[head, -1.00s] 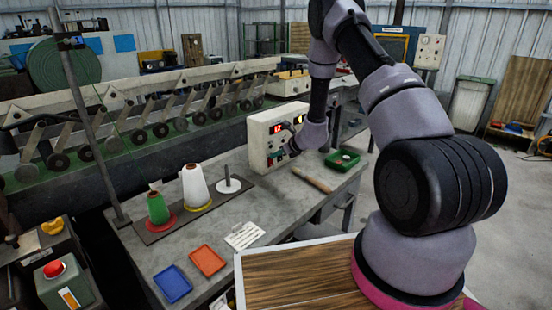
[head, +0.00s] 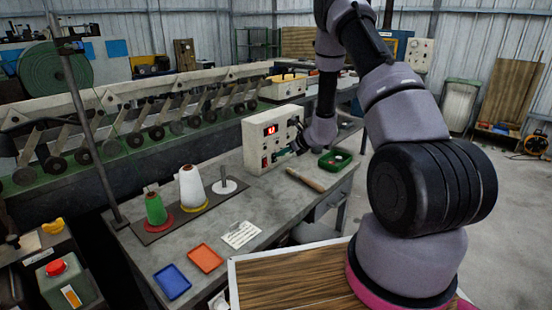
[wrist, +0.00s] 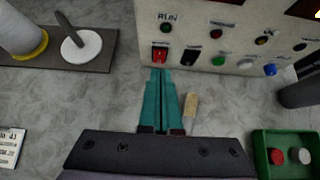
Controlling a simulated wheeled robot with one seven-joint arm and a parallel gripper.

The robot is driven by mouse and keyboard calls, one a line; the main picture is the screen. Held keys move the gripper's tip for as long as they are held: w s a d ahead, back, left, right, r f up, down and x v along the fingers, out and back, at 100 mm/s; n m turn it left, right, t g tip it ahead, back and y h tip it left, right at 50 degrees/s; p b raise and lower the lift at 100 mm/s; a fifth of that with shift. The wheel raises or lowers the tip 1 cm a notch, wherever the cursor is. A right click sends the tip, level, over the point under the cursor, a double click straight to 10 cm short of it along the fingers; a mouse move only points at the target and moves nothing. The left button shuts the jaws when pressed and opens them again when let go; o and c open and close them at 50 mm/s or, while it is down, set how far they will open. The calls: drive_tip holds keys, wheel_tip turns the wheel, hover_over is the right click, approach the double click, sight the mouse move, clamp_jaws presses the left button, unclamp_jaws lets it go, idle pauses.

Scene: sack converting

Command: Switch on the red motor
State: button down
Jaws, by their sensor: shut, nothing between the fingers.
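The beige control box (head: 258,151) stands on the grey bench, with a lit red display (head: 270,130). In the wrist view its front panel (wrist: 240,18) carries a red rocker switch (wrist: 160,53) at the lower left and a black rocker (wrist: 189,57) beside it. My gripper (wrist: 161,74) is shut and empty, its teal fingertips just below the red rocker in the picture. I cannot tell whether they touch it. In the head view my gripper (head: 292,150) is at the box's front, partly hidden by my wrist. No motor is clearly identifiable.
Green (wrist: 218,60), white (wrist: 245,63) and blue (wrist: 270,69) buttons sit to the right of the rockers. A wooden-handled tool (wrist: 190,106) and a green tray (wrist: 288,139) lie close by. Thread cones (head: 192,187) stand left on the bench.

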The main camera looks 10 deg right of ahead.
drive_tip(key=s+d+r, duration=0.2)
drive_tip(key=s+r, duration=0.1)
drive_tip(key=r, duration=0.2)
drive_tip(key=shift+s+d, duration=0.15)
drive_tip(key=shift+r, duration=0.15)
drive_tip(key=s+a+r+n+g+y, duration=0.1)
drive_tip(key=s+a+r+n, duration=0.25)
drive_tip(key=r, duration=0.45)
drive_tip(key=s+a+r+n+g, duration=0.1)
drive_tip(key=s+a+r+n, duration=0.1)
drive_tip(key=s+r+n, duration=0.4)
drive_tip(key=s+a+r+n+g+y, duration=0.1)
drive_tip(key=s+a+r+n, duration=0.15)
drive_tip(key=r, duration=0.65)
drive_tip(key=s+d+r+n+h, duration=0.2)
drive_tip(key=s+r+n, duration=0.1)
drive_tip(key=s, duration=0.4)
drive_tip(key=s+d+r+n+t+h, duration=0.1)
drive_tip(key=s+r+n, duration=0.3)
drive_tip(key=s, duration=0.4)
drive_tip(key=s+d+r+n+h, duration=0.3)
drive_tip(key=s+d+n, duration=0.1)
drive_tip(key=s, duration=0.4)
drive_tip(key=shift+s+r+n+t, duration=0.25)
drive_tip(key=shift+n+t, duration=0.15)
drive_tip(key=shift+n, duration=0.5)
